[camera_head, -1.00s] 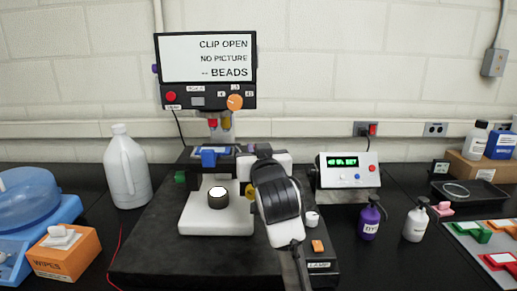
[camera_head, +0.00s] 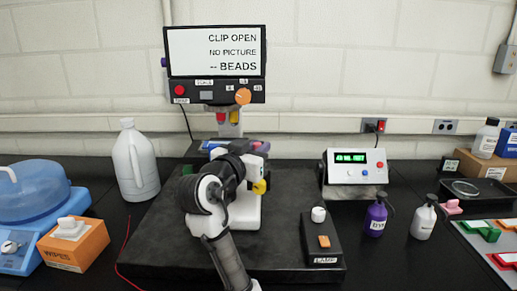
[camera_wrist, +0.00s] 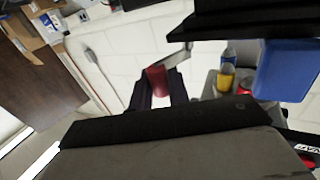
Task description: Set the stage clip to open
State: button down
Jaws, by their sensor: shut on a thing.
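The stage clip shows in the wrist view as a pale metal lever (camera_wrist: 178,58) with a dark red knob (camera_wrist: 157,80), beside the black stage (camera_wrist: 245,22). My gripper (camera_wrist: 159,92) is shut on the red knob, with one dark finger on either side. In the head view my arm covers the clip, the gripper's fingertips and much of the stage. The microscope's screen (camera_head: 216,51) reads "CLIP OPEN", "NO PICTURE" and "-- BEADS".
A blue block (camera_wrist: 290,70) and the yellow (camera_wrist: 225,80) objective sit close to the gripper. A lamp box (camera_head: 322,240) and a control unit (camera_head: 357,166) stand right of the microscope. A white jug (camera_head: 135,160) and wipes box (camera_head: 74,245) stand left.

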dwell(0.4)
jog(key=c, duration=1.4)
grip_release()
jog(key=shift+o, duration=0.2)
jog(key=shift+s, duration=0.1)
jog(key=b+v, duration=0.4)
jog(key=v, duration=0.9)
jog(key=shift+s+a, duration=0.2)
jog(key=shift+s, duration=0.05)
